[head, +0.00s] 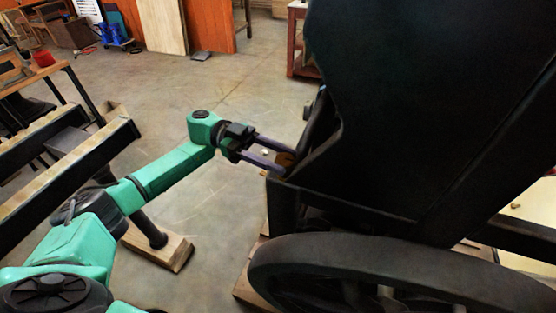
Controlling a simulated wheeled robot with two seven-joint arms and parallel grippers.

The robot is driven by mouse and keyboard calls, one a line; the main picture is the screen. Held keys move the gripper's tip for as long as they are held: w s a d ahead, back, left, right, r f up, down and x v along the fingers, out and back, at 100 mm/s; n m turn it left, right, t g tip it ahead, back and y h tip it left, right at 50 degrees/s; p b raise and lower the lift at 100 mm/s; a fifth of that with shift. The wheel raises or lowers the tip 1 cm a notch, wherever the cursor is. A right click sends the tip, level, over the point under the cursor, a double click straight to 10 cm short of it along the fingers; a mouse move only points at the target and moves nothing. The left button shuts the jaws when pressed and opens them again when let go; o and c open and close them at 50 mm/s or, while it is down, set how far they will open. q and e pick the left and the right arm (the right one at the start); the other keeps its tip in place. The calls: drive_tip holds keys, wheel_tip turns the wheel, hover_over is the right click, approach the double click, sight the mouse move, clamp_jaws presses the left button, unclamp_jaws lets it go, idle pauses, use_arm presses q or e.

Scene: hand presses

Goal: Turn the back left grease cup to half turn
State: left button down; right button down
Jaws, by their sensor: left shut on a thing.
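My left arm reaches from the lower left to the side of the large black press (430,120). My left gripper (279,157) has two purplish fingers, and their tips are at a small brass-brown piece (286,159), which looks like the grease cup. The fingers are shut on it, one on each side. The cup sits at the left edge of the press frame, partly hidden by the fingers. Its turn angle cannot be read at this size. My right gripper is not in view.
A dark spoked wheel (400,268) stands at the front of the press. Dark beams with a wooden block (160,245) stand at the left, near my arm. The grey floor (225,90) behind the gripper is clear. A reddish cabinet (298,40) stands further back.

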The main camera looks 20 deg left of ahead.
use_arm(q)
drive_tip(key=shift+c, duration=1.6)
unclamp_jaws()
drive_tip(key=b+v, duration=0.9)
drive_tip(key=v, duration=0.5)
drive_tip(key=shift+a, duration=0.3)
